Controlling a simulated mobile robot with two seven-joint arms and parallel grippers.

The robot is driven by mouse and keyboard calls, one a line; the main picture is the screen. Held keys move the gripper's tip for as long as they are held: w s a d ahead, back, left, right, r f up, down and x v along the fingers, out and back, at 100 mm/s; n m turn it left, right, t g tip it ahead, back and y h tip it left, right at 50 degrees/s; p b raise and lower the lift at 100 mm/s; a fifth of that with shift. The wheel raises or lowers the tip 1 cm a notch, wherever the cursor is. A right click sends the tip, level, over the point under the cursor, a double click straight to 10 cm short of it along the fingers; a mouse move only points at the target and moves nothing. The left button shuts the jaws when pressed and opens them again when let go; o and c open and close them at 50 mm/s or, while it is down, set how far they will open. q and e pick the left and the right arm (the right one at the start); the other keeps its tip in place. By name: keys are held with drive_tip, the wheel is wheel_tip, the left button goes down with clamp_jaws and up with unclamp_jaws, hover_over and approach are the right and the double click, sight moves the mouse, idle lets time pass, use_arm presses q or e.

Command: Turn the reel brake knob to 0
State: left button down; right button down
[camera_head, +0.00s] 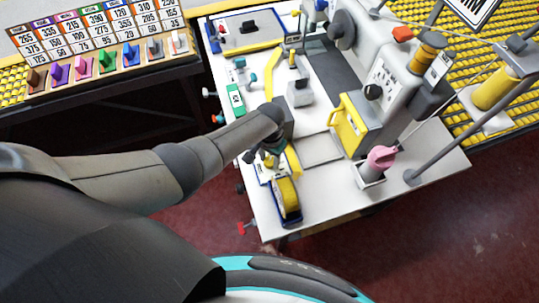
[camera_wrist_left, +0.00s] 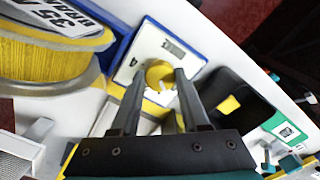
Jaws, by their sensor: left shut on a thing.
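The reel brake knob (camera_wrist_left: 159,72) is a small yellow round knob in the left wrist view, on a white plate (camera_wrist_left: 150,48) with a dark mark and a figure that looks like 4. My left gripper (camera_wrist_left: 160,82) is shut on the knob, one finger on each side. The knob's setting cannot be read. In the head view my left gripper (camera_head: 268,158) is low over the near left part of the table, and the knob is hidden. Beside it stands the yellow reel (camera_head: 288,194) in a blue holder; the reel also shows in the left wrist view (camera_wrist_left: 45,60).
A black block (camera_wrist_left: 232,98) is right of the gripper.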

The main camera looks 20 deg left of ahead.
sight(270, 161)
use_arm(q)
drive_tip(key=shift+n+p, duration=0.35)
drive_tip(key=shift+n, duration=1.25)
drive_tip(key=shift+c, duration=2)
unclamp_jaws()
wheel_tip(270, 161, up, 6)
drive_tip(key=p, duration=0.3)
drive_tip(key=shift+f, duration=0.15)
wheel_tip(270, 161, up, 10)
drive_tip(key=p, duration=0.2)
drive_tip(key=shift+f, duration=0.2)
